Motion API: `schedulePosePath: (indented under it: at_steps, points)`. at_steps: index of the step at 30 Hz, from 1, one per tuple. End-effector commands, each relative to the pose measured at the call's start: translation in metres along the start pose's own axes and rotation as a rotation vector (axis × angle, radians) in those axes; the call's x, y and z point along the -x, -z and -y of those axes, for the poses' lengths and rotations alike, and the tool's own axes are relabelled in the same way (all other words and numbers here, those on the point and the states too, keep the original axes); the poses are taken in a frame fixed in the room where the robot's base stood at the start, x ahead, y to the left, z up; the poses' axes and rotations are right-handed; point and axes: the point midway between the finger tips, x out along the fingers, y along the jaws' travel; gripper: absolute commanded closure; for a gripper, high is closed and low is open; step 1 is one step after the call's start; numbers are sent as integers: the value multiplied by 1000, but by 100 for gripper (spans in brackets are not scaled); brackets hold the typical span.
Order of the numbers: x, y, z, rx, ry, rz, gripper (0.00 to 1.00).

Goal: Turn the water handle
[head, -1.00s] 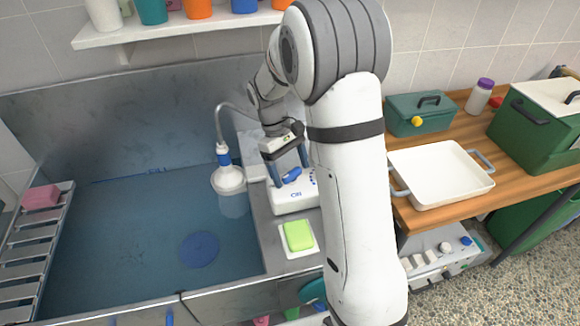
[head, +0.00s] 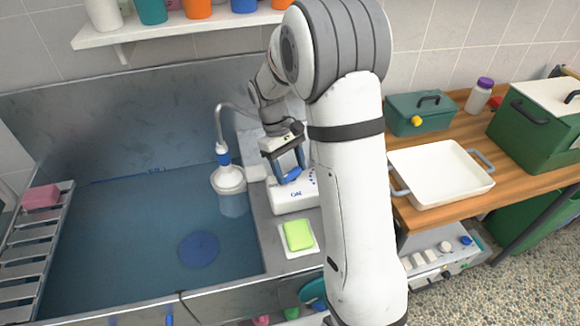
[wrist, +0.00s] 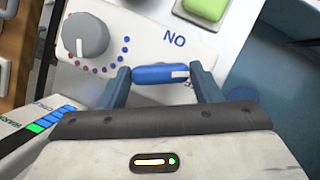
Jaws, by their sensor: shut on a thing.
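The blue water handle (head: 291,175) sits on a white control box (head: 292,203) at the right side of the sink. In the wrist view the handle (wrist: 160,76) lies crosswise, with a white mark near its right end. My gripper (wrist: 161,75) is shut on the handle, one blue finger at each end. In the head view my gripper (head: 289,171) reaches down over the box. A grey knob (wrist: 85,34) ringed with red and blue dots stands beside the handle. The box's lettering reads upside down in the wrist view.
A blue sink (head: 110,240) lies left, with a white spout (head: 229,180) over it. A green soap bar (head: 298,235) lies in front of the box. A pink block (head: 40,195) rests on the left rack. A white tray (head: 430,190) stands on the counter right.

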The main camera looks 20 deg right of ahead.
Motion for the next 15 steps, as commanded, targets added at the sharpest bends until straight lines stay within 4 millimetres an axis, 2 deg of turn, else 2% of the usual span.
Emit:
schedulePosePath:
  at_steps: [15]
  points:
    - [0,0,-3,-304,126,0,65]
